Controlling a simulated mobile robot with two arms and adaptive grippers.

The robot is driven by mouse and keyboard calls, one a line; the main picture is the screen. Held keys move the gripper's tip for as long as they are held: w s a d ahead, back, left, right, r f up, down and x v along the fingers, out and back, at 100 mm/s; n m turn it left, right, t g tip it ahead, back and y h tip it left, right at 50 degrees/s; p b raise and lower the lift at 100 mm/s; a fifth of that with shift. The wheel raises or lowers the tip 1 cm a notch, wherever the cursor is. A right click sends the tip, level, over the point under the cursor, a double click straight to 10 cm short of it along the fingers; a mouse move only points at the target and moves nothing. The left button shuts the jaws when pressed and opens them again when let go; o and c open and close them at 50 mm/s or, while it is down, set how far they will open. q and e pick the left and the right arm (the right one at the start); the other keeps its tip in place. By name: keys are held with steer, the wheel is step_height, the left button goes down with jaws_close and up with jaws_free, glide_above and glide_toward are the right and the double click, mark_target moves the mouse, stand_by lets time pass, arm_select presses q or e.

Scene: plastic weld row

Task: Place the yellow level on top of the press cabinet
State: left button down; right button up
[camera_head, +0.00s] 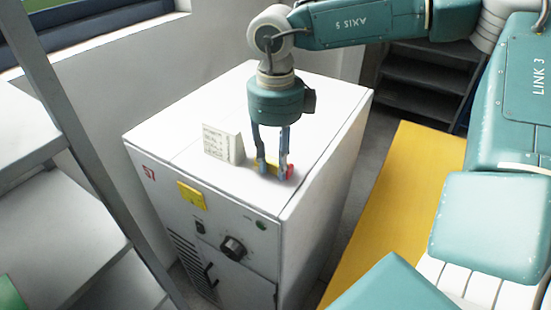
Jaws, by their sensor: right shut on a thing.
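The press cabinet (320,105) is a white box with a flat top, in the middle of the head view. My right gripper (273,169) points straight down over the front part of that top. It is shut on the yellow level (290,171), a small bar with a red end showing right of the fingers. The fingers hide much of the level. It is at the cabinet top or very close to it; I cannot tell whether it touches. My left gripper is not in view.
A small white printed sign (222,144) stands on the cabinet top, just left of my right gripper. The back and right of the top are bare. Grey shelving (65,210) stands at the left, and dark steps (425,80) are behind at the right.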

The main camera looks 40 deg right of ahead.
mark_target(275, 164)
steer(key=shift+w+f, duration=0.1)
steer(key=shift+f, duration=0.25)
steer(key=shift+b, duration=0.3)
steer(key=o, duration=0.9)
steer(key=shift+o, duration=1.3)
steer(key=shift+r+p, duration=0.15)
steer(key=shift+p, duration=0.15)
steer(key=shift+r, duration=0.35)
arm_select(q)
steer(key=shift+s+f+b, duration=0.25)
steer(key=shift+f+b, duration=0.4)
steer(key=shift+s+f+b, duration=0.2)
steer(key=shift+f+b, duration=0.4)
steer(key=shift+b, duration=0.05)
arm_select(e)
step_height(275, 164, up, 11)
